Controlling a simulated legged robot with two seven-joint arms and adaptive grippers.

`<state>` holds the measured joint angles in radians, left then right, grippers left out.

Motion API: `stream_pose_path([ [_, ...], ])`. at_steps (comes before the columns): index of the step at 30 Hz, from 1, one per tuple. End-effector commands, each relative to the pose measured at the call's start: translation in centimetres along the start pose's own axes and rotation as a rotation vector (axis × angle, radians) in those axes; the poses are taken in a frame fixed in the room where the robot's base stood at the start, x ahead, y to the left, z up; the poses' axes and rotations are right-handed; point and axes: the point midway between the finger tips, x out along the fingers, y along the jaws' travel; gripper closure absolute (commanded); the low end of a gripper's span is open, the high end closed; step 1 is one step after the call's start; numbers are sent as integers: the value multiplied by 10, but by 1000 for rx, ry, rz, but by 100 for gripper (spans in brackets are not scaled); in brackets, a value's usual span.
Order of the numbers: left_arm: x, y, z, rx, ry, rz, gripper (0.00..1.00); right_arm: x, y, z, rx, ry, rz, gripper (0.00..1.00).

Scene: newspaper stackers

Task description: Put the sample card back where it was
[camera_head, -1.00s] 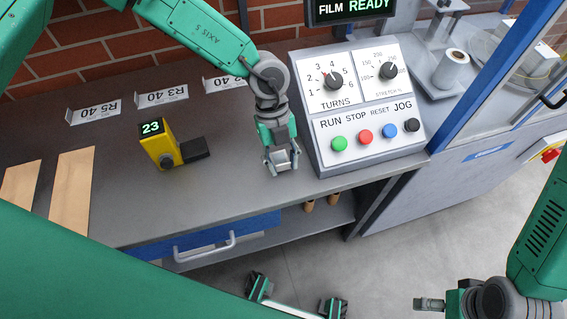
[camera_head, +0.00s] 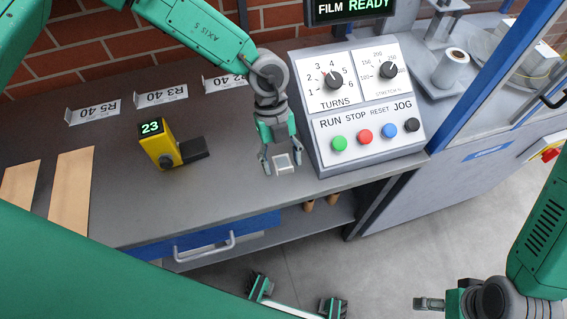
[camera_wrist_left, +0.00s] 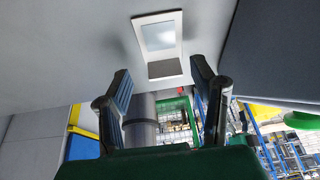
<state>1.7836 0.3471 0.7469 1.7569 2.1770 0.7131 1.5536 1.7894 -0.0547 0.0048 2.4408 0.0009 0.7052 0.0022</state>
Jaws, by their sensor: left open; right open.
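The sample card (camera_head: 284,161) is a small pale frame with a lighter window, lying on the grey bench just left of the control console. It also shows in the left wrist view (camera_wrist_left: 157,34), with a darker grey strip at its near edge. My left gripper (camera_head: 281,166) is open, with its fingers spread to either side of the card. In the left wrist view my left gripper (camera_wrist_left: 161,78) shows a gap between both fingers and the card. My right gripper (camera_head: 428,303) is open and empty at the lower right, away from the bench.
The console (camera_head: 360,115) stands close right of my left gripper. A yellow gauge reading 23 (camera_head: 160,145) sits to the left. Label holders (camera_head: 162,96) line the back; tan strips (camera_head: 72,190) lie far left. Bench space between gauge and card is clear.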

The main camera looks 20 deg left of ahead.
Motion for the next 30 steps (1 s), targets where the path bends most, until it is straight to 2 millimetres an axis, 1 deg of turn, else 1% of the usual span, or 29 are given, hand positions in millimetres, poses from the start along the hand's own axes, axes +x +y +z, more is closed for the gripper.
stream_pose_path([
  [1, -12, -1, 0, -1, -2, -6, 49, 0, 0, 0, 0, 0, 0, 25],
  [9, -70, -1, 0, 0, -2, -4, 49, -1, 0, 0, 0, 0, 0, 25],
  [12, -86, 0, 0, 0, -1, -4, 49, -1, 0, 0, 0, 0, 0, 25],
  [15, -98, 0, 0, 1, -1, -2, 49, -1, 0, 0, 0, 0, 0, 25],
  [20, -105, 0, 0, 1, 0, -1, 49, -1, 0, 0, 0, 0, 0, 25],
  [30, -106, 0, 0, 1, 0, -1, 49, -1, 0, 0, 0, 0, 0, 25],
])
